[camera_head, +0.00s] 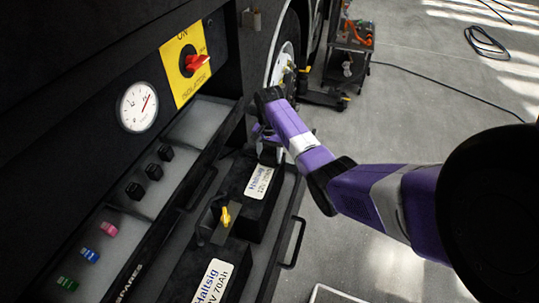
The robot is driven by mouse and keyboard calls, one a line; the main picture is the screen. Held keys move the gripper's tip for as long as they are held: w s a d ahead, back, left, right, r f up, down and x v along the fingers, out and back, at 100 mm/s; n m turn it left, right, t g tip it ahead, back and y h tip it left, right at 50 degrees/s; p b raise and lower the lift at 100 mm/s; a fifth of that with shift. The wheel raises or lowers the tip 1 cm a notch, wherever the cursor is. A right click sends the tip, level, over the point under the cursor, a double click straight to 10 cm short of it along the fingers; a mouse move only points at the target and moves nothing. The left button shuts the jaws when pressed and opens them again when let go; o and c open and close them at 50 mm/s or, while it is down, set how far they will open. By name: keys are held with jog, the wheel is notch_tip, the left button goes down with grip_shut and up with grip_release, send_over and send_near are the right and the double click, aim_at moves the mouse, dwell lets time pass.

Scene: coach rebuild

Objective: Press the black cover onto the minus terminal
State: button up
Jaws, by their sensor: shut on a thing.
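My gripper (267,147) is over the far end of the rear black battery (238,213), partly hidden by my purple wrist. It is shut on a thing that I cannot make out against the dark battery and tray. I cannot pick out the black cover or the minus terminal with certainty, nor tell whether they touch. A second black battery (190,290) stands nearer the camera, with a yellow part (226,215) on a dark block at its far end.
A shelf marked SPARES (120,222) holds black, pink, blue and green blocks. Above it are a white gauge (137,107) and a red isolator switch (195,62) on a yellow plate. The tray's black handle (294,243) sticks out right. A tool trolley (347,62) stands behind.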

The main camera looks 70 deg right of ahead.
aim_at(269, 149)
jog(key=o, duration=1.4)
jog(key=shift+o, duration=0.5)
jog(key=o, duration=0.4)
jog(key=shift+r, duration=0.15)
jog(key=shift+r+p, duration=3.4)
jog(key=shift+p, duration=0.25)
